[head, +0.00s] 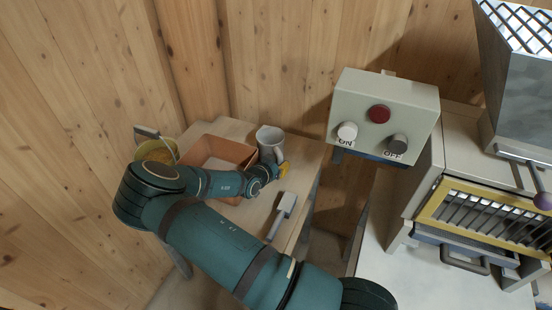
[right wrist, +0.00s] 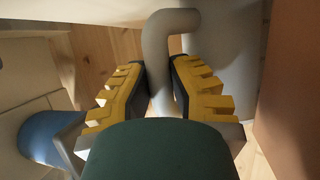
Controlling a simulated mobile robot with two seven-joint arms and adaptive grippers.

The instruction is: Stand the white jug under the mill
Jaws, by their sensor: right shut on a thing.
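The white jug (head: 269,139) stands upright on the wooden table, its handle side toward my right gripper. My right gripper (head: 283,170) is at the jug's handle, partly hidden by my own arm. In the right wrist view, the yellow-padded fingers (right wrist: 160,90) are closed on the upright part of the handle (right wrist: 158,60), beside the jug's body (right wrist: 222,50). The mill (head: 482,215) is at the right, with a yellow-framed grille, a metal hopper above and a drawer-like handle low in front. My left gripper is not in view.
An orange bin (head: 217,150) stands left of the jug, with a yellow container (head: 155,148) beyond it. A grey scoop-like tool (head: 284,208) lies on the wooden table (head: 306,160). A control box (head: 385,115) with ON and OFF knobs is between table and mill.

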